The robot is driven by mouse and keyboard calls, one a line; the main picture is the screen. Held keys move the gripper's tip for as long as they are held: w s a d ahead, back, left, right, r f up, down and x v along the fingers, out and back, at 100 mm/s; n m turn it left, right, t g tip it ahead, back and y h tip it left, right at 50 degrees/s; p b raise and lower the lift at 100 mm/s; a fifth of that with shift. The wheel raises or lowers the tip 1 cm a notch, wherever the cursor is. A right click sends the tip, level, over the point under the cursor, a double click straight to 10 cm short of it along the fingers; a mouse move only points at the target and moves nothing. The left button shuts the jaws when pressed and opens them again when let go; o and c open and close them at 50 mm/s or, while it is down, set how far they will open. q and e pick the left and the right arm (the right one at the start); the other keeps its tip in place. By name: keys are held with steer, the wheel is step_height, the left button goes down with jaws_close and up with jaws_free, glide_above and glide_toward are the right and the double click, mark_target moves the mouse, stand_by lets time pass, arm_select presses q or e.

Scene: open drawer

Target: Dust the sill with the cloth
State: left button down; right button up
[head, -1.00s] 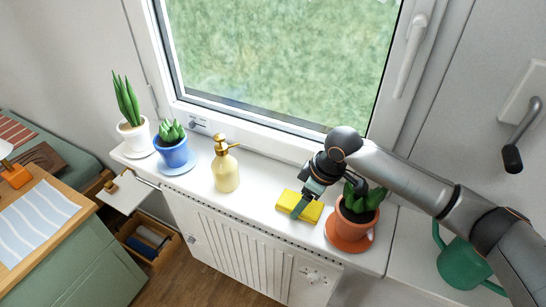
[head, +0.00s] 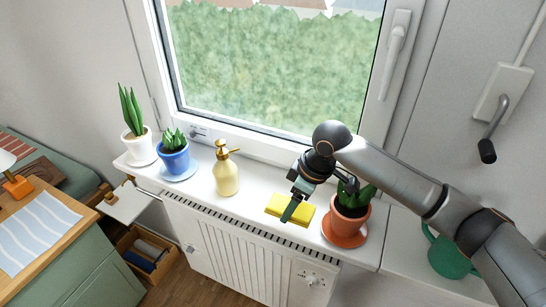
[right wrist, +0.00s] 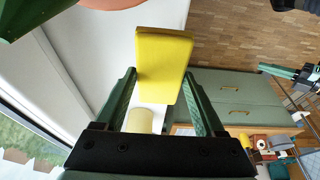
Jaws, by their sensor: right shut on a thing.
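The yellow cloth (head: 296,206), a thick folded pad, is at the sill (head: 255,192) between the gold-topped bottle and the terracotta pot. I cannot tell whether it touches the sill. My right gripper (head: 290,212) is shut on the cloth from above. In the right wrist view the cloth (right wrist: 163,55) is between the two green fingers of the right gripper (right wrist: 160,85). What seems to be my left gripper (right wrist: 303,75) shows small at the right edge of that view; its jaws are unclear. It is outside the head view.
A yellow pump bottle (head: 226,172), a blue pot (head: 174,158) and a white pot (head: 137,144) stand left along the sill. A terracotta pot (head: 348,222) on a saucer (head: 343,238) stands right of the cloth, close to my arm. A green watering can (head: 449,258) is far right.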

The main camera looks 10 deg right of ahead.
steer(key=shift+r, duration=1.8)
